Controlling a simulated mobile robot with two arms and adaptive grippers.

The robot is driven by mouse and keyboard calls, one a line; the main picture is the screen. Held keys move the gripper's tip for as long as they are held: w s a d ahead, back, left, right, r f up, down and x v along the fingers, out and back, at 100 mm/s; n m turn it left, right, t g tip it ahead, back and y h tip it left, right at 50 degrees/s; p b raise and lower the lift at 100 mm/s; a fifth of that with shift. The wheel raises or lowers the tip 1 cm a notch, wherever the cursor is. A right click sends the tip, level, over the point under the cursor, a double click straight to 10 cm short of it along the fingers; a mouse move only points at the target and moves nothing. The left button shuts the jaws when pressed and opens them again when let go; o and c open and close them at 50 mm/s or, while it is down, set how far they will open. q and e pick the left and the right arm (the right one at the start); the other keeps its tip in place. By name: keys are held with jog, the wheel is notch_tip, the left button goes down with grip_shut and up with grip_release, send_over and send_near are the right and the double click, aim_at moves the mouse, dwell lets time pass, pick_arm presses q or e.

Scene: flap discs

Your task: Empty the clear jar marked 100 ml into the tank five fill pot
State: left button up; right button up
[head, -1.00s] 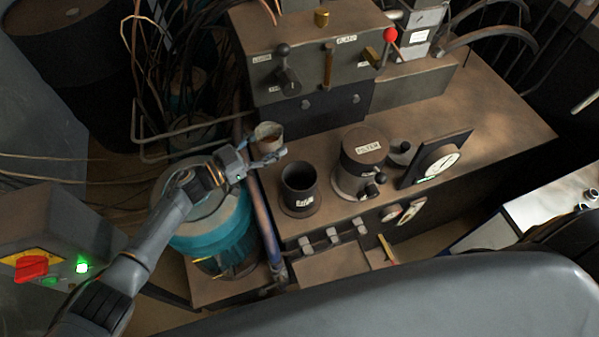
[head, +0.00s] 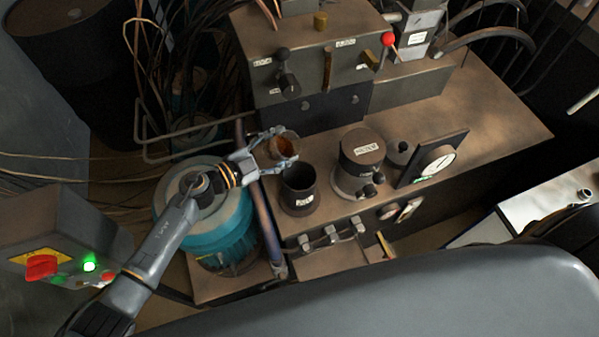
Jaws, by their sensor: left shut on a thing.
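My left gripper (head: 277,146) is shut around a small jar (head: 284,142) with orange-brown contents. The jar is above the bench, just behind and slightly left of a black open pot. It looks tilted, its mouth turned towards the front and the pot; whether anything is flowing out cannot be seen. Any 100 ml mark is too small to read. The black pot (head: 299,192) stands upright on a round base at the bench's front left, with a small white label that I cannot read clearly. My right gripper is not in view.
A control box (head: 310,65) with levers rises behind. A teal drum (head: 217,232) sits left of the bench. The bench (head: 490,110) is clear at right.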

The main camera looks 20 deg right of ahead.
pick_arm(q)
jog(key=shift+s+f+m+b, duration=0.15)
jog(key=shift+f+m+b, duration=0.35)
jog(key=shift+b, duration=0.15)
jog(key=shift+m, duration=0.3)
jog(key=shift+d+r, duration=0.1)
jog(key=shift+r, duration=0.25)
jog(key=shift+r+m+y, duration=0.35)
jog(key=shift+m+y, duration=0.05)
jog(key=shift+m, duration=0.4)
jog(key=shift+r+m+t, duration=0.3)
jog(key=shift+m+t, duration=0.1)
jog(key=shift+m, duration=0.2)
jog(key=shift+f+m+b, duration=0.25)
jog(key=shift+m+b, duration=0.15)
jog(key=shift+b, duration=0.3)
jog(key=shift+f+m, duration=0.1)
jog(key=shift+m, duration=0.2)
jog(key=shift+s+r+m+t+y, duration=0.25)
jog(key=shift+r+m+y, duration=0.2)
jog(key=shift+m, duration=0.25)
jog(key=shift+s+d+f+m+t+p, duration=0.15)
jog(key=shift+f+m+t+p, duration=0.2)
jog(key=shift+f+m+p, duration=0.25)
